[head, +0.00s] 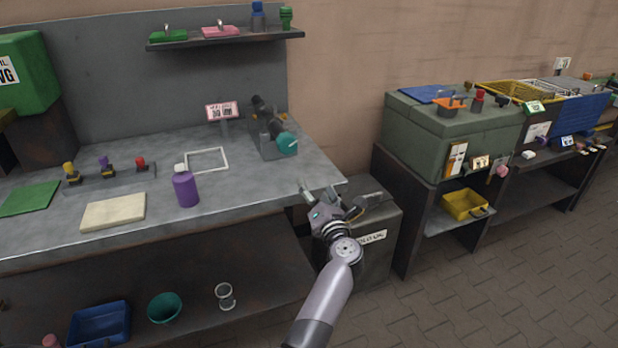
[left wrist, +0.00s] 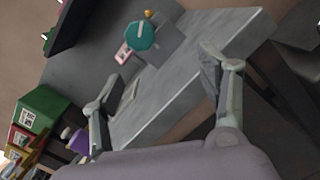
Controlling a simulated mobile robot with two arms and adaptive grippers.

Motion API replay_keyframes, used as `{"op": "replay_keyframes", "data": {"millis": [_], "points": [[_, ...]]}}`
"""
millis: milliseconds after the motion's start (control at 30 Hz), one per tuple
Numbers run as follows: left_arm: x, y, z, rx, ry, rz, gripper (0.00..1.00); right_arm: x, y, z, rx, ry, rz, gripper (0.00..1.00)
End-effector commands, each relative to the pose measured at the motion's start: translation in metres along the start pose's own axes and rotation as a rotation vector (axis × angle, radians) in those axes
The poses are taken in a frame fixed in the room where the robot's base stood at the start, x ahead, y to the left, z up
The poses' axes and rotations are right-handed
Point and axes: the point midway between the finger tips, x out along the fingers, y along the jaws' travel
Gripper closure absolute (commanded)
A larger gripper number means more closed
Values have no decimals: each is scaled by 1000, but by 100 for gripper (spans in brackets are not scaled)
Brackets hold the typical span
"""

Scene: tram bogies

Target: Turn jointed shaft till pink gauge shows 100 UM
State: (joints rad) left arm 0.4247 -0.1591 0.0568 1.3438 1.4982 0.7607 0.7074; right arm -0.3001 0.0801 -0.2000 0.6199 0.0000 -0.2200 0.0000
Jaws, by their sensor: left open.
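The jointed shaft seems to be the dark piece with a teal end knob (head: 286,143), in a grey bracket (head: 268,132) at the table's right back. The teal knob shows face-on as a many-sided disc in the left wrist view (left wrist: 141,35). A pink-framed gauge (head: 221,111) stands behind it to the left; it also shows in the left wrist view (left wrist: 123,54). Its reading is too small to tell. My left gripper (head: 331,198) is open and empty, off the table's right front corner and apart from the knob. My right gripper is not in view.
A purple cylinder (head: 185,189), a beige block (head: 113,212) and a white frame (head: 207,160) are on the grey table (head: 245,195). A shelf (head: 222,39) hangs above.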

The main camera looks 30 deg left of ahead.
Motion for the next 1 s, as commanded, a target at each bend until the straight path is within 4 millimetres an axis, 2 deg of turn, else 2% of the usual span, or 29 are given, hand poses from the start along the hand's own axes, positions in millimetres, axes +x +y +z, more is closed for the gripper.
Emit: {"op": "replay_keyframes", "data": {"millis": [100, 433, 800, 1000], "points": [[-9, -20, -13, 150, -50, -35, 32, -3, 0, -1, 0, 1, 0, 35], [-37, -68, -49, 496, -178, -131, 32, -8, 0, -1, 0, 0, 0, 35], [-70, -111, -89, 779, -296, -232, 32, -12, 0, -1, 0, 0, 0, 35], [-82, -124, -104, 868, -337, -268, 32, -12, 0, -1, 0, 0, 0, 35]]}}
